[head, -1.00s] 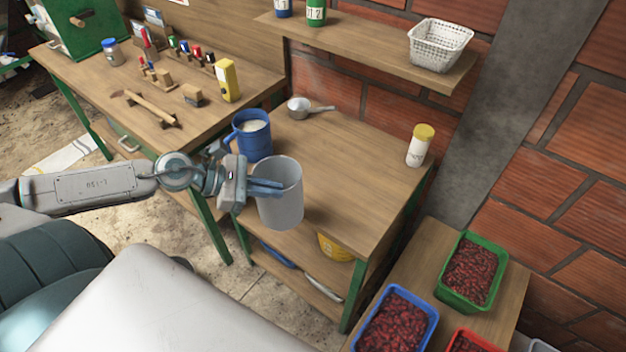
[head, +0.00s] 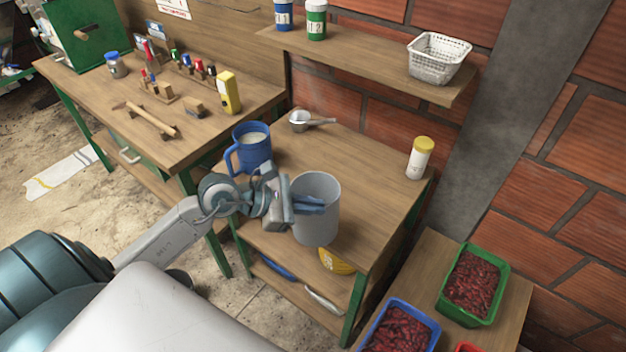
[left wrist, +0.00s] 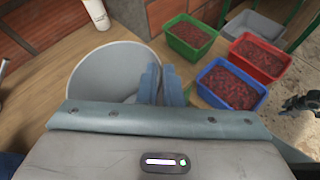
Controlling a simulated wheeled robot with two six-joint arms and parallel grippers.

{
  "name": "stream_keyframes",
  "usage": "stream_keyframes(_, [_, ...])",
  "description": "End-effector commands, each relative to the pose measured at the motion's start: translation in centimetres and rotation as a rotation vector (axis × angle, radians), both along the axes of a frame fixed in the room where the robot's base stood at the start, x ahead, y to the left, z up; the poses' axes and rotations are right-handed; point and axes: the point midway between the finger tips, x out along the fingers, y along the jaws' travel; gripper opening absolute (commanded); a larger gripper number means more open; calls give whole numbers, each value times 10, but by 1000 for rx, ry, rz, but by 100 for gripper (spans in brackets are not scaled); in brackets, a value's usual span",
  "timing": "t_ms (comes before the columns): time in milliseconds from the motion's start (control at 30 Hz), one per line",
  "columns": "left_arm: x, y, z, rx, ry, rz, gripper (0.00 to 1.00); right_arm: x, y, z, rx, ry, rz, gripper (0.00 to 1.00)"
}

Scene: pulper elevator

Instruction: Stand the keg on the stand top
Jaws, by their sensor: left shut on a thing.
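A grey, open-topped, bucket-like vessel (head: 318,222), the only thing here that could be the keg, is upright and looks empty. My left gripper (head: 308,205) is shut on its wall near the rim, from the left. The left wrist view shows the vessel (left wrist: 95,75) beside the gripper fingers (left wrist: 162,85). The wooden stand top (head: 365,165), on green legs, lies behind and under the vessel. The vessel overlaps the top's front edge in the head view; I cannot tell whether its base touches the wood. A dark mechanical part at the wrist view's right edge may be my right gripper (left wrist: 302,103).
On the stand top are a blue mug (head: 252,150), a metal scoop (head: 302,121) and a yellow-lidded jar (head: 419,160). Crates of red fruit, green (head: 470,285) and blue (head: 400,325), stand at the lower right. The top's middle is clear. A shelf (head: 370,55) hangs above.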

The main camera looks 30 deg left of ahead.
Motion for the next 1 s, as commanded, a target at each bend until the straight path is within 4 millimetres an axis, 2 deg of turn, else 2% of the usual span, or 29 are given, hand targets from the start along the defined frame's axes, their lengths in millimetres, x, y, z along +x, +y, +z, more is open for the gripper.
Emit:
stream_keyframes(67, [14,7,4,-3,-2,2,0,0,0,8,0,0,0,36])
stream_keyframes(500, [102,51,-4,-4,-2,1,0,0,0,44,0,0,0,36])
stream_keyframes(700, [121,60,-10,-2,-2,-1,0,0,0,50,0,0,0,36])
stream_keyframes(900, [129,65,-10,-2,-2,-1,0,0,0,54,0,0,0,36])
stream_keyframes(1000, [128,64,-20,-3,1,-1,0,0,0,61,0,0,0,36])
